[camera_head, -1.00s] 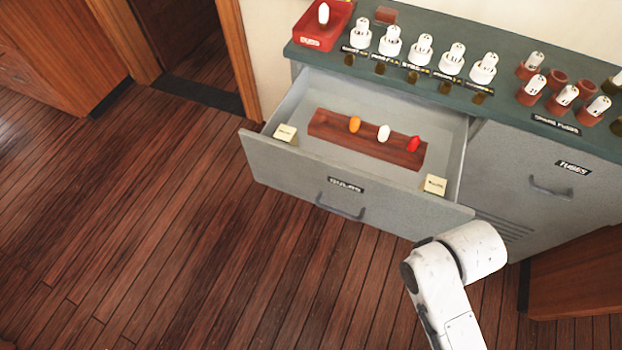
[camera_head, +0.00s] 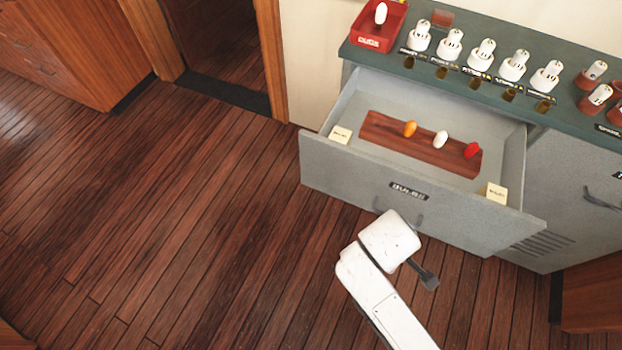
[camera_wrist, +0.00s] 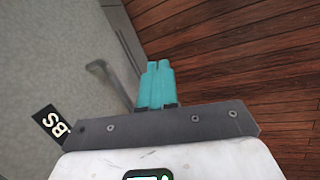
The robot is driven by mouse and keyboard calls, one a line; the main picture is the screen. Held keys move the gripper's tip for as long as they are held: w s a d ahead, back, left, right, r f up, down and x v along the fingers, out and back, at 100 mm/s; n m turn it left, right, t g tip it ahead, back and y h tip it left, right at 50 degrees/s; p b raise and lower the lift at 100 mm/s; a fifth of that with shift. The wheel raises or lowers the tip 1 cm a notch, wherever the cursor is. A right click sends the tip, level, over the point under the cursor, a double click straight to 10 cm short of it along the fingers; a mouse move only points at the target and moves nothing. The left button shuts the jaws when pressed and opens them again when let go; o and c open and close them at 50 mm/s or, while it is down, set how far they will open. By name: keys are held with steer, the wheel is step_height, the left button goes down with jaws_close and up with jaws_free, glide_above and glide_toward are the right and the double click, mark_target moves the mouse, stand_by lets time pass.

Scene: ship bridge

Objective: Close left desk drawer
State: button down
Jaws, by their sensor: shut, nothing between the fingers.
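The grey left desk drawer (camera_head: 345,165), labelled BULBS, stands pulled out of the desk. Inside it a brown wooden block (camera_head: 385,133) holds an orange, a white and a red bulb. My white arm reaches up in front of the drawer face and partly covers the drawer handle (camera_head: 383,206); my fingers cannot be made out there. In the wrist view my gripper (camera_wrist: 158,68) has its teal fingers shut together and empty. The grey drawer face (camera_wrist: 50,60), the handle (camera_wrist: 108,85) and part of the label lie left of the fingers. I cannot tell whether they touch.
The desk top (camera_head: 480,40) carries a red tray (camera_head: 378,25) and a row of white-and-brown holders with bulbs. A closed cupboard front (camera_head: 570,190) is right of the drawer. The wooden floor (camera_head: 180,210) to the left is clear.

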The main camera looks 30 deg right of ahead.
steer(key=w+a+f+n+t+h+b, duration=0.1)
steer(key=w+a+f+n+h+b, duration=0.1)
steer(key=w+n+h, duration=0.3)
steer(key=n+t+h+b, duration=0.45)
steer(key=n+t, duration=0.55)
steer(key=n, duration=0.6)
glide_toward(328, 170)
steer(key=shift+h, duration=0.25)
steer(key=p+x, duration=0.2)
steer(key=x, duration=0.4)
steer(key=shift+w+d+f, duration=0.2)
steer(key=shift+w+d, duration=0.05)
steer(key=shift+w, duration=0.05)
